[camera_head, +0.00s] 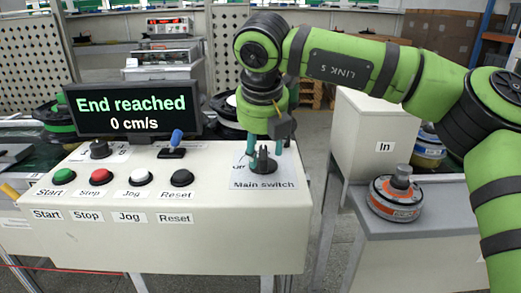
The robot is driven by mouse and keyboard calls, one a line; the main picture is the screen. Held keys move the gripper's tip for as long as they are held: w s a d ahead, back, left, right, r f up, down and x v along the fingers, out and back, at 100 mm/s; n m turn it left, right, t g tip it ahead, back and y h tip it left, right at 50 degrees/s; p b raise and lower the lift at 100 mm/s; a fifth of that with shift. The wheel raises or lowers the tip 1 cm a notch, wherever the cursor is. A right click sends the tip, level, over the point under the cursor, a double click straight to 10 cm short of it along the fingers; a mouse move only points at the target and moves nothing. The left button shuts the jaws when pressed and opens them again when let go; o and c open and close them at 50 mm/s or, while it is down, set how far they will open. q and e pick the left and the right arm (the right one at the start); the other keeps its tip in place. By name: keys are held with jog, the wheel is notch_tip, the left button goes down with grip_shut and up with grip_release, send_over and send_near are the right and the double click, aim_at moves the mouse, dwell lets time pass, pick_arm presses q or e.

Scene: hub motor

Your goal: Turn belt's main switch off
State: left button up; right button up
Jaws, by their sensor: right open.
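The main switch (263,161) is a dark knob on a plate labelled "Main switch", at the right end of the white control panel (170,240). An "Off" mark shows at the plate's upper left; the rest of the plate's marking is partly hidden. My right gripper (263,150) points down over the knob, with its teal fingers apart on either side of it. I cannot tell whether they touch it. My green right arm comes in from the right. My left gripper is not in view.
The panel carries a green button (64,176), a red button (95,176), other buttons, a blue-tipped lever (177,138) and a display (131,109) reading "End reached, 0 cm/s". Right of a gap, a hub motor (394,197) sits on a grey table near an "In" box (365,150).

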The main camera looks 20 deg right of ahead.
jog(key=shift+x, duration=0.75)
grip_shut()
